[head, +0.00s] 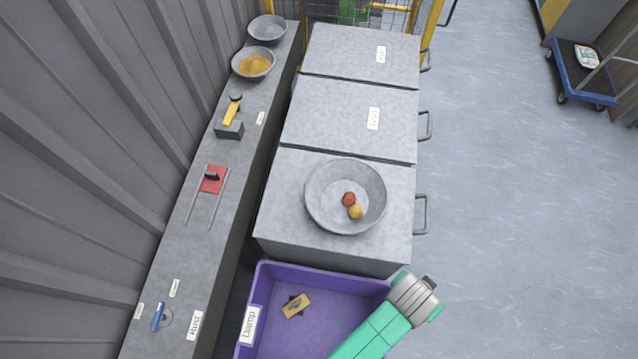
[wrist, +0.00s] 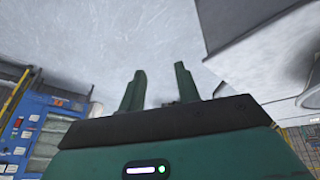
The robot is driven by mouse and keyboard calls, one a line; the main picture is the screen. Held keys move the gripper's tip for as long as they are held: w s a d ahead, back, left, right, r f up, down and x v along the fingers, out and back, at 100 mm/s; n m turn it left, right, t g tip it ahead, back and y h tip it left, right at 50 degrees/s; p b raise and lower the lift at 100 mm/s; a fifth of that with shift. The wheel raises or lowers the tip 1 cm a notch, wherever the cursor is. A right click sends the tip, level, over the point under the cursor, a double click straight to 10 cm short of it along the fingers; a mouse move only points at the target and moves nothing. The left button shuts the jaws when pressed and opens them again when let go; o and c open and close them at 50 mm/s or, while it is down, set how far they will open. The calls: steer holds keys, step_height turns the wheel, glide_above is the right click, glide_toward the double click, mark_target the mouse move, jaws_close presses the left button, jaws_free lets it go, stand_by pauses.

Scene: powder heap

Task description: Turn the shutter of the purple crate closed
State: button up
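The purple crate (head: 262,283) stands at the bottom of the head view, with a white label on its left wall. A yellow plate with a dark piece on it (head: 296,305) shows on the crate's floor; I cannot tell for sure whether this is the shutter or how far it is turned. My teal arm covers the crate's right side. My gripper (wrist: 161,70) shows in the wrist view with two dark green fingers apart and nothing between them. Its fingers cannot be made out in the head view, and the crate is not recognisable in the wrist view.
Grey boxes with side handles line up behind the crate; the nearest carries a bowl (head: 318,205) with a red and a yellow ball. The left ledge holds a blue lever (head: 158,316), a red slider (head: 213,180) and a yellow lever (head: 231,113).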

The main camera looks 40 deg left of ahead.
steer(key=s+a+f+g+b, duration=0.1)
steer(key=s+a+f+b, duration=0.15)
steer(key=f, duration=0.55)
steer(key=s+a+f+g+b, duration=0.1)
steer(key=s+f+b, duration=0.15)
steer(key=f, duration=0.55)
steer(key=m+g+y+b, duration=0.2)
steer(key=b, duration=1)
glide_above(295, 304)
step_height(295, 304, down, 23)
steer(key=shift+s, duration=0.1)
steer(key=shift+r, duration=0.1)
step_height(295, 304, down, 8)
steer(key=b, duration=0.5)
steer(key=shift+r, duration=0.15)
jaws_close()
